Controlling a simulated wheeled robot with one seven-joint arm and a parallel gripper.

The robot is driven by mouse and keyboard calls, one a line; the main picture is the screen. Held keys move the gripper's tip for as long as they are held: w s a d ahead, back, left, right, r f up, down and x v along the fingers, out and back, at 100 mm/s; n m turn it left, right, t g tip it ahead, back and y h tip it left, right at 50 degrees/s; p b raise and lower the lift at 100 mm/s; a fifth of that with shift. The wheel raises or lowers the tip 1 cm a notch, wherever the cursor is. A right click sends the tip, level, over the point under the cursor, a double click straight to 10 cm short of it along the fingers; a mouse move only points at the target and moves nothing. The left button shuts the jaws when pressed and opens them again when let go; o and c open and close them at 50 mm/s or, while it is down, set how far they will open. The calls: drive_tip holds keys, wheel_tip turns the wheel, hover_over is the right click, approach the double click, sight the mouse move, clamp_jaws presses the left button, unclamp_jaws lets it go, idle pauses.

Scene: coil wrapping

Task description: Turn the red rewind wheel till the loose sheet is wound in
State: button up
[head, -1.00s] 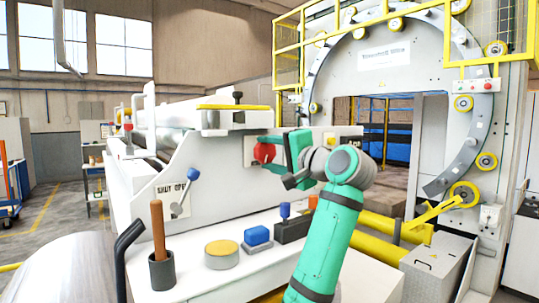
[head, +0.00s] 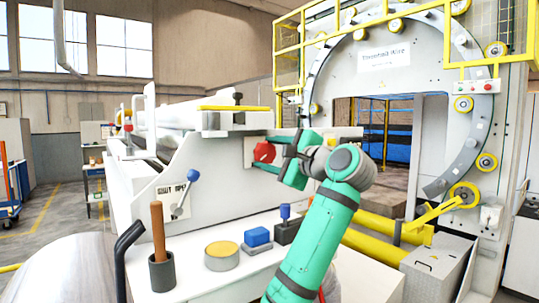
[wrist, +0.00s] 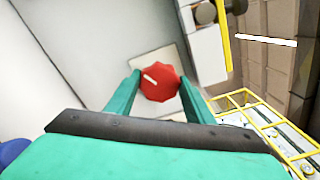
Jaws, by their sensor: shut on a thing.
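The red rewind wheel (head: 264,152) is a small scalloped knob on a pale plate on the machine's front panel. In the wrist view the wheel (wrist: 160,84) sits between my two green fingers, with a white mark pointing to its upper left. My gripper (head: 275,156) reaches it from the right and is shut on it, fingers at its two sides. In the wrist view my gripper (wrist: 159,80) covers the lower picture. A pale roll (head: 190,115) lies along the machine's top; I cannot make out a loose sheet edge.
A blue-knobbed lever (head: 187,190) is on the panel at left. On the ledge stand a wooden-handled tool in a dark cup (head: 161,272), a yellow-topped disc (head: 222,257), a blue block (head: 257,237) and a blue-knobbed box (head: 286,224). A big ring machine (head: 400,60) stands behind.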

idle(0.5)
drive_tip(key=o, duration=1.1)
drive_tip(key=shift+c, duration=0.2)
drive_tip(key=v, duration=1)
drive_tip(key=shift+s+d, duration=0.25)
drive_tip(key=shift+s, duration=0.05)
